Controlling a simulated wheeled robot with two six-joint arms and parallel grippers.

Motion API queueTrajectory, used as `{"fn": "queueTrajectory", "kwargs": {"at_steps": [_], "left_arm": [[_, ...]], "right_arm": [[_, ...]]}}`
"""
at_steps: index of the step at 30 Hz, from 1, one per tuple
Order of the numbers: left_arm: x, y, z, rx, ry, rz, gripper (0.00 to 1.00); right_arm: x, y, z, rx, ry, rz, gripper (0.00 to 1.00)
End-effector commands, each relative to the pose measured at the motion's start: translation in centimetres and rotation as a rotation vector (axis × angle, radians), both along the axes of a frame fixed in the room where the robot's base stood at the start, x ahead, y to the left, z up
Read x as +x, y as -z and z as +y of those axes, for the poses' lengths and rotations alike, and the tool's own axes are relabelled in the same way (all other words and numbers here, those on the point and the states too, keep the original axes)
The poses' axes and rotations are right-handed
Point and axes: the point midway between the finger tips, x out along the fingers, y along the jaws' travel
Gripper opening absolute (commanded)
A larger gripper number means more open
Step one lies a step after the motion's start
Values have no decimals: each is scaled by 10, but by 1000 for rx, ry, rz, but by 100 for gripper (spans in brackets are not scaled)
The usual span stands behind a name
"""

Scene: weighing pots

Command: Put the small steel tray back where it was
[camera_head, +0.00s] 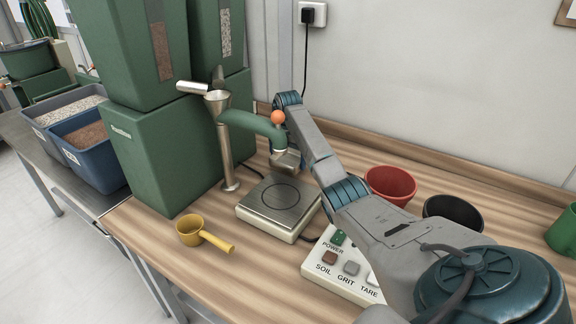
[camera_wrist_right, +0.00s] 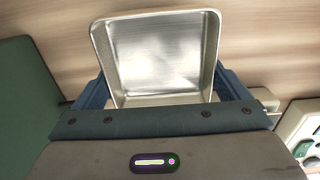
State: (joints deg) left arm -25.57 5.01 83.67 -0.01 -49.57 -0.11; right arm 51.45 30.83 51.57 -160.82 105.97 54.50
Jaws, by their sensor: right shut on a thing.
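The small steel tray (camera_wrist_right: 157,52) shows in the right wrist view, upright enough that its square, empty-looking inside is visible. My right gripper (camera_wrist_right: 164,88) is shut on it, with a blue finger showing at each side of its near end. The weighing scale (camera_head: 276,199) has a bare plate under the green spout (camera_head: 258,128). My left gripper is not in view.
A button panel (camera_head: 340,268) stands right of the scale. A yellow scoop (camera_head: 202,235) lies front left, beside the green dispenser cabinet (camera_head: 165,150). A red pot (camera_head: 390,184) and a black pot (camera_head: 452,210) stand at the right. Bare wood shows at the front.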

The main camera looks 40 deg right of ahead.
Motion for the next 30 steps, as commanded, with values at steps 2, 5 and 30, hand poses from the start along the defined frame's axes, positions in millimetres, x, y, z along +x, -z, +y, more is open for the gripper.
{"fn": "queueTrajectory", "kwargs": {"at_steps": [2,5,30], "left_arm": [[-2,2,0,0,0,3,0],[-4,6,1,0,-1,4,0],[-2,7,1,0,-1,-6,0]], "right_arm": [[-1,10,0,1,0,3,68],[-1,25,1,2,0,4,68],[0,27,0,0,0,-2,100]]}}
